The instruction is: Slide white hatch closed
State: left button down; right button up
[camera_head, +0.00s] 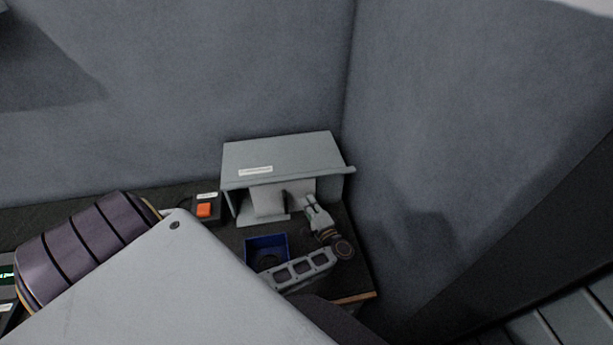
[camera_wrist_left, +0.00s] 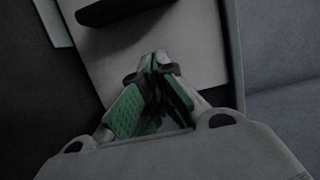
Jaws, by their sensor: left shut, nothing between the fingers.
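The pale hatch (camera_head: 267,202) stands upright in the front of a grey box (camera_head: 280,155), under its overhanging top. A dark gap shows in the box front to the left of the hatch. My left gripper (camera_head: 309,199) is at the right part of the box front, its fingers pointing toward it. In the left wrist view the green-padded fingers (camera_wrist_left: 157,62) are together and empty, over a pale panel (camera_wrist_left: 190,45) with a dark bar (camera_wrist_left: 120,8) across its top. I cannot tell whether the fingertips touch the panel. My right gripper is not in view.
A blue open bin (camera_head: 266,243) stands on the dark bench in front of the box. An orange button (camera_head: 204,210) on a dark base is left of the box. A grey wall (camera_head: 440,150) rises close on the right. My arm covers the lower foreground.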

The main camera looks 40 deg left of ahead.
pick_arm(q)
jog(key=b+v, duration=0.1)
jog(key=v, duration=0.8)
jog(key=shift+s, duration=0.2)
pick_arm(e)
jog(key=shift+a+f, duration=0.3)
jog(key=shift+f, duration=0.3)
